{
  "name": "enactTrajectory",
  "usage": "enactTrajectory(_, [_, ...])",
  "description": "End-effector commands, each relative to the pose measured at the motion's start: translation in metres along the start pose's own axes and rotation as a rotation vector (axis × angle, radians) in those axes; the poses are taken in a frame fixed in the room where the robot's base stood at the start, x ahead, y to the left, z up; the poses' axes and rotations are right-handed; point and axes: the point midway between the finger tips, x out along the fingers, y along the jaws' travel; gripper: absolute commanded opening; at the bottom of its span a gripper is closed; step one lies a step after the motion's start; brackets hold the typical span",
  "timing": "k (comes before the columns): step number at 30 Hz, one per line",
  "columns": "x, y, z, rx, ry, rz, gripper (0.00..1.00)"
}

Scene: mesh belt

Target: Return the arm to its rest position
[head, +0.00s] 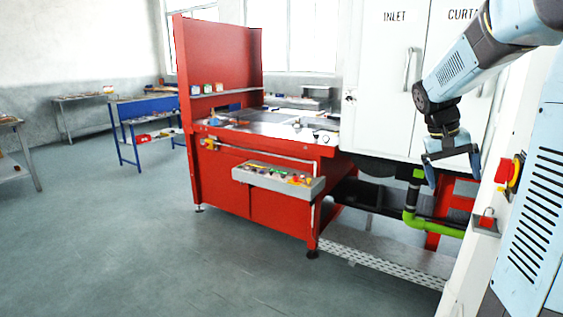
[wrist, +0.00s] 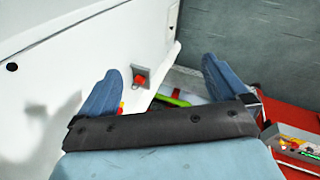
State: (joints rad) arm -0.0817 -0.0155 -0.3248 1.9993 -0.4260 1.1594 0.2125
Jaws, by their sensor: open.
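My gripper (head: 452,172) hangs at the right of the head view, fingers pointing down, in front of the white cabinet (head: 385,95). It is open and nothing is between its fingers. In the wrist view my gripper (wrist: 162,90) shows two blue fingers spread wide apart. My blue and grey arm reaches in from the upper right of the head view, bent down at the wrist.
A white panel with a red button on a grey bracket (head: 485,222) stands close right of my gripper; the button (wrist: 139,79) shows between the fingers. A red workbench (head: 265,190) with a control box (head: 278,180) stands left. Green pipe (head: 435,226) runs below.

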Motion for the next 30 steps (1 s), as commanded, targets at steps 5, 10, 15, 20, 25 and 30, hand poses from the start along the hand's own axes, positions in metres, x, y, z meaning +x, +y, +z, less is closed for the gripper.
enactTrajectory(5, [-0.022, -0.019, 0.042, -0.032, 0.081, -0.113, 1.0])
enactTrajectory(10, [-0.038, -0.038, 0.082, -0.065, 0.158, -0.204, 1.0])
enactTrajectory(15, [-0.052, -0.056, 0.123, -0.096, 0.241, -0.283, 1.0])
enactTrajectory(20, [-0.061, -0.073, 0.162, -0.123, 0.318, -0.346, 1.0])
enactTrajectory(25, [-0.065, -0.091, 0.201, -0.151, 0.399, -0.399, 1.0])
enactTrajectory(30, [-0.065, -0.104, 0.229, -0.17, 0.459, -0.432, 1.0])
